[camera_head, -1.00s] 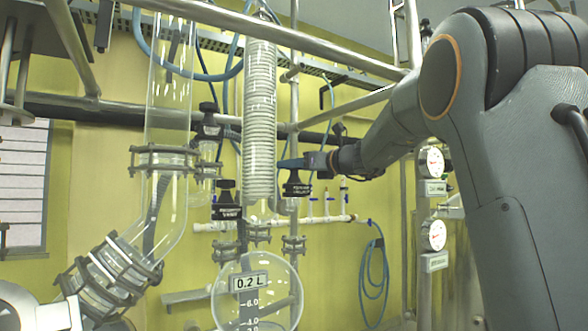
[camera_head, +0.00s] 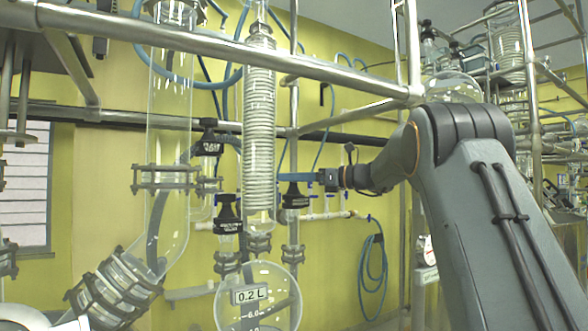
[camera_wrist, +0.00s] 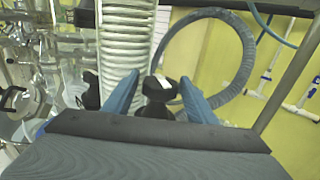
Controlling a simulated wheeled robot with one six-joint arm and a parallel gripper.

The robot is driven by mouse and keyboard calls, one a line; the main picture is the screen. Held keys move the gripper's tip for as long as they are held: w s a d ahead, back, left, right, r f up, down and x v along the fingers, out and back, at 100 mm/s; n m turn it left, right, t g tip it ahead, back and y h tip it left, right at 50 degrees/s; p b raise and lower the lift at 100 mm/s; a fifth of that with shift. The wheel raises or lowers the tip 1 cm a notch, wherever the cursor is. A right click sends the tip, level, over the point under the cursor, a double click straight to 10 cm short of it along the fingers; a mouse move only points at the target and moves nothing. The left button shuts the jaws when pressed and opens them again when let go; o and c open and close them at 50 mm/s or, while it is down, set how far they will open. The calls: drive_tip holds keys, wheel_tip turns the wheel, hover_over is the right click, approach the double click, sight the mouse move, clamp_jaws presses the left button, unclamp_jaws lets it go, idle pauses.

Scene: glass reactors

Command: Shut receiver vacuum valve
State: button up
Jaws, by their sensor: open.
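A black valve knob (camera_head: 295,195) with a white-lettered label stands upright on a glass stem, right of the coiled glass condenser. The lettering is too small to read. My gripper (camera_head: 288,178) is at the top of this knob, reaching in from the right, with its blue fingers apart. In the wrist view the open gripper (camera_wrist: 160,79) has one blue finger on each side of the black knob (camera_wrist: 158,90). Gaps show between knob and fingers. A similar labelled black knob (camera_head: 228,214) stands left of the condenser, and another (camera_head: 208,140) is higher up.
The coiled condenser (camera_head: 260,120) is close left of my fingers. A round 0.2 L glass vessel (camera_head: 270,305) hangs below. Steel pipes (camera_head: 230,62) cross above. A coiled blue hose (camera_head: 372,265) hangs on the yellow wall at right.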

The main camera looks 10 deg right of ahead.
drive_tip(key=shift+r+n+g+y+p, duration=0.1)
drive_tip(key=shift+n+g+y+p, duration=0.3)
drive_tip(key=shift+g+p, duration=0.35)
drive_tip(key=shift+w+f+n+g+y, duration=0.1)
drive_tip(key=shift+n+g+y, duration=0.2)
drive_tip(key=shift+n+g, duration=0.25)
drive_tip(key=shift+w+f+n+g+y, duration=0.1)
drive_tip(key=shift+n+g+y, duration=0.2)
drive_tip(key=shift+n+g, duration=0.25)
drive_tip(key=shift+s+g, duration=0.2)
drive_tip(key=shift+g, duration=0.35)
drive_tip(key=shift+r, duration=0.1)
drive_tip(key=c, duration=0.9)
drive_tip(key=shift+o, duration=0.2)
drive_tip(key=shift+t+b, duration=0.3)
